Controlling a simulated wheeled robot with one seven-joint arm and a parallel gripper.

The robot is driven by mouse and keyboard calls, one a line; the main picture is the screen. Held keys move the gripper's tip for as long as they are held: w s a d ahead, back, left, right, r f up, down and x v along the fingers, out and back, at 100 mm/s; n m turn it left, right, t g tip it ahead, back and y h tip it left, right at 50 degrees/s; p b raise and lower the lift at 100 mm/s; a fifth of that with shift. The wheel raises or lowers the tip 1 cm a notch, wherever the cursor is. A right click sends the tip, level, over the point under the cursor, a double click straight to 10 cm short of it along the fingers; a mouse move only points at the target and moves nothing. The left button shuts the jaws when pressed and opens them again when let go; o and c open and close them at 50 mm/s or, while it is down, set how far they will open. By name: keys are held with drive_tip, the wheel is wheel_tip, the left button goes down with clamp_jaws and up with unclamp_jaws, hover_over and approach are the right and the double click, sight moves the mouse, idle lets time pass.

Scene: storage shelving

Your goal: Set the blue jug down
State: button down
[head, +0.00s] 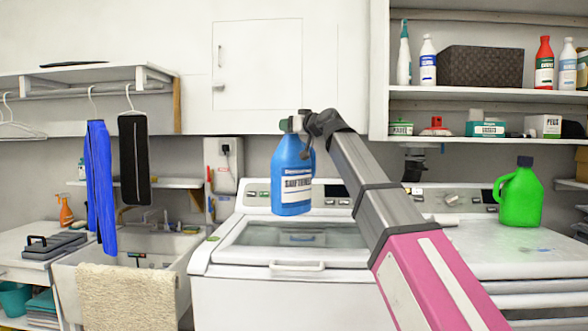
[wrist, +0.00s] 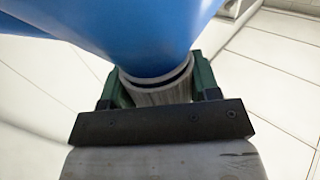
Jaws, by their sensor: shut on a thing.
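The blue jug (head: 291,172) with a white label hangs upright from my gripper (head: 297,123) in the head view. My gripper is shut on the jug's neck, near its top. In the head view the jug appears in front of the lid and back panel of a white washing machine (head: 240,284). I cannot tell from this view how high it is above the lid. In the wrist view the jug's blue body (wrist: 130,30) fills the upper middle, with its pale neck between the green fingers of my gripper (wrist: 158,88).
A green jug (head: 521,193) stands on the white machine at right. Shelves (head: 480,95) with bottles, a dark basket and boxes hang above it. A sink (head: 70,268) with a beige towel is at left. Blue trousers (head: 98,180) hang above the sink.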

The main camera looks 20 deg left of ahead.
drive_tip(key=w+d+f, duration=0.5)
drive_tip(key=w+f, duration=0.5)
drive_tip(key=shift+d+f, duration=0.35)
idle(0.3)
drive_tip(key=shift+f, duration=0.1)
drive_tip(key=shift+c, duration=1.8)
unclamp_jaws()
drive_tip(key=shift+f, duration=0.1)
drive_tip(key=v, duration=1.2)
